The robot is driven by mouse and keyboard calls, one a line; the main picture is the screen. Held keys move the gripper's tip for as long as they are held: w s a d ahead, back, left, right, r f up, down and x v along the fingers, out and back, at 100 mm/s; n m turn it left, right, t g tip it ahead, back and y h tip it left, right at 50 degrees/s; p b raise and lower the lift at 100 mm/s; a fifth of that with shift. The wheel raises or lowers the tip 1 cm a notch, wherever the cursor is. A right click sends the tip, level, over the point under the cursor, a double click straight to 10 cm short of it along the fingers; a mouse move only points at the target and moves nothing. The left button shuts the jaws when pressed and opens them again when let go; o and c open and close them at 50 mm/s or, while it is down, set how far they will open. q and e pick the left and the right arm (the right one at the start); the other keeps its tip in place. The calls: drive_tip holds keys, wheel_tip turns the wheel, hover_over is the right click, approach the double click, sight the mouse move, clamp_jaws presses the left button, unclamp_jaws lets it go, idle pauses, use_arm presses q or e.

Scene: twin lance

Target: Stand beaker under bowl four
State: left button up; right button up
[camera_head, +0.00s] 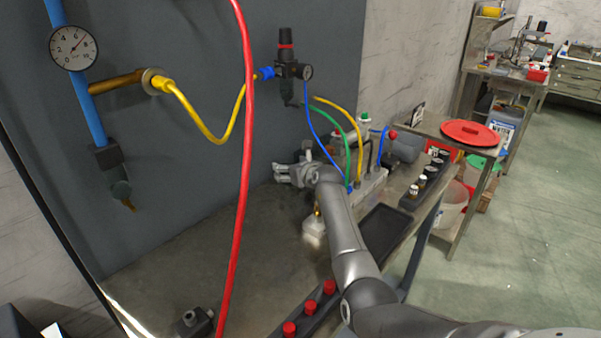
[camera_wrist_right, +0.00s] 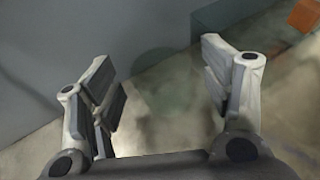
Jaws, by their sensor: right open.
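My right gripper (camera_head: 281,174) is open beside the grey wall panel, left of the valve block. In the wrist view its two fingers (camera_wrist_right: 160,62) stand wide apart with no solid object clearly held between them. Faint, blurred round shapes show between and beyond the fingers; I cannot tell if one is a clear beaker. A dark regulator (camera_head: 288,70) with a bowl beneath (camera_head: 291,96) hangs on the panel above the gripper. Another unit with a bowl (camera_head: 120,188) hangs at the left under a blue pipe. No bowl number is readable. My left gripper is out of view.
A red hose (camera_head: 245,150) hangs across the view. Blue, green and yellow tubes rise from a valve block (camera_head: 368,185) right of the gripper. A black tray (camera_head: 384,232) and red-capped items (camera_head: 310,307) lie near my right arm. The bench's left-middle is clear.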

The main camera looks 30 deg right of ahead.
drive_tip(key=v, duration=1.1)
drive_tip(key=shift+a, duration=0.1)
idle(0.9)
